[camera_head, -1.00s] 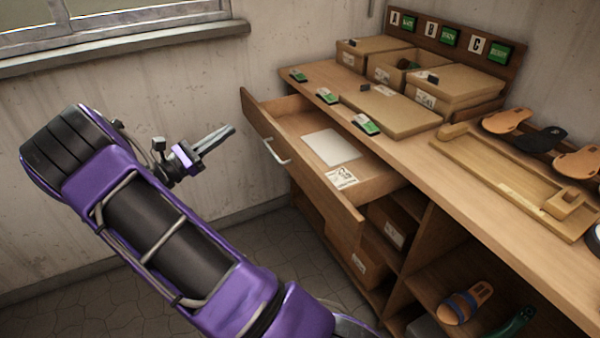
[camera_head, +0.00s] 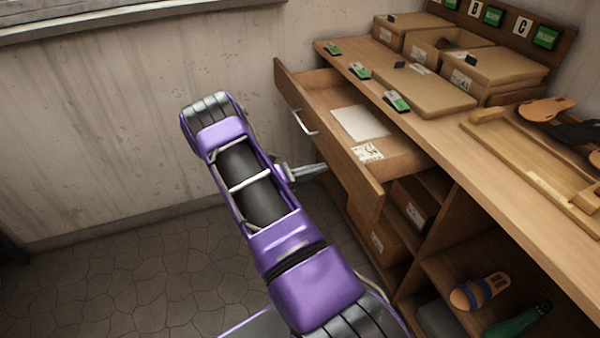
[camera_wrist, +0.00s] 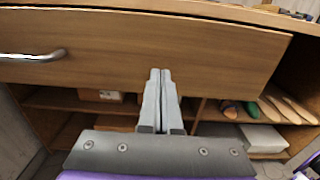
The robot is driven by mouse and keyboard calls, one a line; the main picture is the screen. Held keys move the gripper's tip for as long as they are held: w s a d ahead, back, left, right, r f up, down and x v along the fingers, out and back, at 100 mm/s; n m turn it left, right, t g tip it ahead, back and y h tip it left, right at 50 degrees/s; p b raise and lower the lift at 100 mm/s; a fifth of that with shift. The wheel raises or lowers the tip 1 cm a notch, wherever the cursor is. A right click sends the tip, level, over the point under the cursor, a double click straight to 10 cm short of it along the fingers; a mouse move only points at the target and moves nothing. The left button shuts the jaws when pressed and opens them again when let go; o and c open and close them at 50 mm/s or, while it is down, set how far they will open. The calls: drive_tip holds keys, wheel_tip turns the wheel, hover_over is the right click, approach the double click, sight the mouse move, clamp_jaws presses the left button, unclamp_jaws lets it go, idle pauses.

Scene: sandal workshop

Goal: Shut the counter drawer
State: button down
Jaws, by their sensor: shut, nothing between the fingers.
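The counter drawer (camera_head: 345,165) stands pulled out from the wooden counter, with a white sheet (camera_head: 360,123) and a printed label inside it. Its front carries a metal handle (camera_head: 303,122), which also shows at the left in the wrist view (camera_wrist: 32,57). My gripper (camera_head: 326,167) is shut and empty, in front of the drawer front and to the right of the handle. In the wrist view the closed fingertips (camera_wrist: 160,72) overlap the lower part of the drawer front (camera_wrist: 150,42). I cannot tell whether they touch it.
The counter top (camera_head: 450,137) holds cardboard boxes (camera_head: 495,70), green-marked tags and a wooden jig (camera_head: 530,165). Open shelves below hold boxes (camera_head: 413,203), a sandal (camera_head: 480,292) and a green item (camera_head: 518,322). The floor (camera_head: 120,270) at the left is clear.

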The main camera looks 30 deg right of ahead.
sight(339, 163)
drive_tip(key=shift+x, duration=1.95)
